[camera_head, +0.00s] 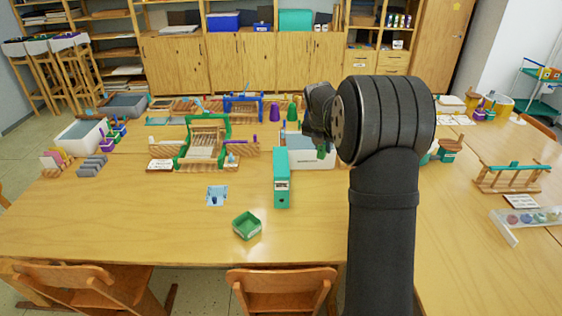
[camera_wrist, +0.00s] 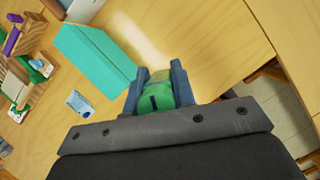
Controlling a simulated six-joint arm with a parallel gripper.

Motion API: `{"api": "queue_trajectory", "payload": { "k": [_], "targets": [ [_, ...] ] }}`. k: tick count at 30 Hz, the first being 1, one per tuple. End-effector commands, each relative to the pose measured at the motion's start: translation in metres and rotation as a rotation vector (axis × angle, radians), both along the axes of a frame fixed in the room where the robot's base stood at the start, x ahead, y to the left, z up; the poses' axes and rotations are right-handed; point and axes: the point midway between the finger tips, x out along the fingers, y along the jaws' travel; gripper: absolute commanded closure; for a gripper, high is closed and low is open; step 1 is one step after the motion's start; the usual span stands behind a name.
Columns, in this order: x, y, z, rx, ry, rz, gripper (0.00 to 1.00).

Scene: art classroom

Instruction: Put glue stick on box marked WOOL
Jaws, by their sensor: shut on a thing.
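My gripper (camera_wrist: 160,80) is shut on a green, round-ended thing (camera_wrist: 156,102), which looks like the glue stick seen nearly end-on. In the head view a small green bit of it (camera_head: 321,152) shows under the wrist, in front of a white box (camera_head: 312,163). My arm hides part of that box. A teal upright box (camera_head: 282,188) stands just left of the gripper; its side also shows in the wrist view (camera_wrist: 93,55), apart from the held thing. I cannot read the word WOOL on any box.
A small green tray (camera_head: 247,226) and a light-blue item (camera_head: 216,195) lie on the table (camera_head: 130,220) at front. A green-framed loom (camera_head: 203,145) stands left, with purple and green cones (camera_head: 274,112) behind. The table's front left is clear. Chairs (camera_head: 280,289) stand at its front edge.

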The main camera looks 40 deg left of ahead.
Motion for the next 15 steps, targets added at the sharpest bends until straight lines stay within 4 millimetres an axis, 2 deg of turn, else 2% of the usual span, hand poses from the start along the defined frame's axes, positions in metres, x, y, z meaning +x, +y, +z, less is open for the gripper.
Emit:
{"api": "queue_trajectory", "payload": {
  "k": [3, 6, 11, 15],
  "targets": [
    [-0.005, 0.018, 0.012, 0.003, -0.005, 0.072, 0.99],
    [-0.008, 0.029, 0.012, 0.003, -0.006, 0.100, 0.99],
    [-0.019, 0.057, -0.005, 0.000, -0.005, 0.107, 0.99],
    [-0.031, 0.088, -0.025, 0.000, -0.005, 0.106, 0.99]
  ]
}}
